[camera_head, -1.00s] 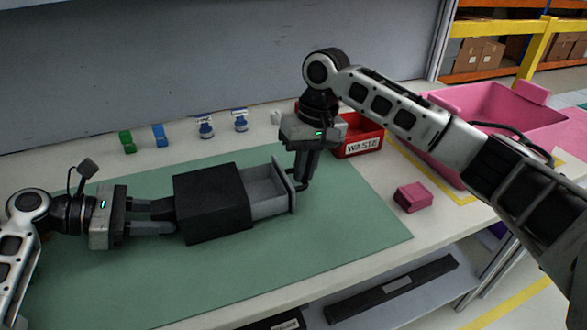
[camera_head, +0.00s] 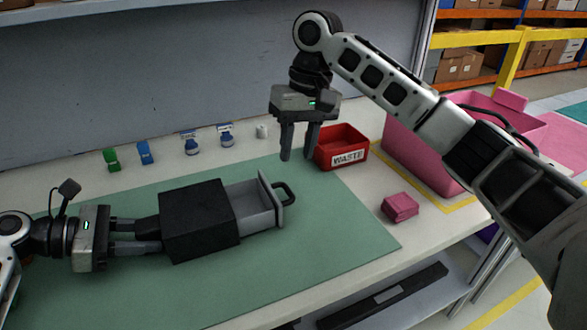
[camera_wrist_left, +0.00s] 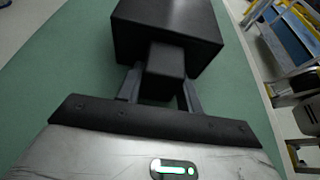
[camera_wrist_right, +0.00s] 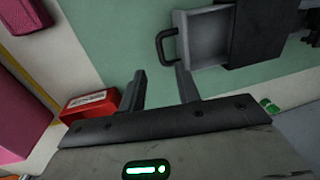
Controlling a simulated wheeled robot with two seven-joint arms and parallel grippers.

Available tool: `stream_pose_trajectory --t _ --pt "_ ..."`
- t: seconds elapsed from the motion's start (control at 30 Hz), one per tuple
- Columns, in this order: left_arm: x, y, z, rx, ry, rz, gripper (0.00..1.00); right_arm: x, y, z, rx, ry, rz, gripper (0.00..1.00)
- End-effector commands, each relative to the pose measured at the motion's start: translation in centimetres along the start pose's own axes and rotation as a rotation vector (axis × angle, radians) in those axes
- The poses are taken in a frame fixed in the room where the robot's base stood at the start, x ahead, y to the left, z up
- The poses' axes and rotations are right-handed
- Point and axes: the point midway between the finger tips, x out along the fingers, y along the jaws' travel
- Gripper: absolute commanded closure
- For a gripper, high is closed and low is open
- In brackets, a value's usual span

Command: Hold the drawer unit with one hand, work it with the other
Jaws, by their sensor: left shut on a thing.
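The drawer unit is a black box (camera_head: 198,222) lying on the green mat. Its grey drawer (camera_head: 255,207) is pulled out to the right, and a dark handle (camera_head: 286,192) sits on the drawer front. The drawer looks empty inside. My left gripper (camera_head: 150,235) is shut on a block at the back of the black box, which shows in the left wrist view (camera_wrist_left: 165,60). My right gripper (camera_head: 299,155) points down above the far edge of the mat, behind the drawer, open and empty. In the right wrist view, the handle (camera_wrist_right: 165,47) is apart from its fingers.
A red WASTE bin (camera_head: 342,148) stands right of my right gripper. A pink block (camera_head: 399,206) lies right of the mat, before a large pink bin (camera_head: 410,150). Green (camera_head: 111,159) and blue (camera_head: 145,152) items and small bottles (camera_head: 191,144) stand along the back. The front mat is clear.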

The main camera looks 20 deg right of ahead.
Motion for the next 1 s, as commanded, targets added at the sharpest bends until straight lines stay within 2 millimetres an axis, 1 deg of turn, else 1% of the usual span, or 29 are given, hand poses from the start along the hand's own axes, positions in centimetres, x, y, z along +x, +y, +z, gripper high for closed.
stream_pose_trajectory --t 0.03,0.1,0.23,0.4,0.7,0.73,0.77,0.8,1.0 --pt "0.0 0.0 -0.1 -0.002 0.003 0.001 1.00 -1.0 -0.1 -0.1 0.000 0.003 -0.001 0.67" --pt "0.0 0.0 -0.1 -0.002 0.003 0.001 1.00 -2.2 -0.1 0.0 -0.001 0.003 -0.001 0.67" --pt "0.0 0.0 -0.1 -0.002 0.003 0.001 1.00 -3.5 0.0 0.0 0.000 0.001 0.000 0.67" --pt "0.0 0.0 -0.1 -0.002 0.002 0.001 1.00 -4.2 0.0 0.0 -0.001 -0.001 0.000 0.67" --pt "0.0 0.0 -0.1 -0.001 0.002 0.001 1.00 -4.1 0.0 0.0 -0.001 -0.001 0.000 0.67" --pt "0.0 0.0 -0.1 -0.001 0.002 0.001 0.58 -4.1 0.0 0.0 -0.001 -0.001 0.000 0.67" --pt "0.0 0.0 -0.1 -0.001 0.002 0.001 0.50 -4.1 0.0 0.0 -0.001 -0.001 0.000 0.67" --pt "0.0 0.0 -0.1 -0.001 0.002 0.001 0.39 -4.1 0.0 0.0 -0.001 -0.001 0.000 0.67" --pt "0.0 0.0 -0.1 -0.001 0.001 0.000 0.38 -4.1 0.0 0.0 -0.001 -0.001 0.000 0.67"
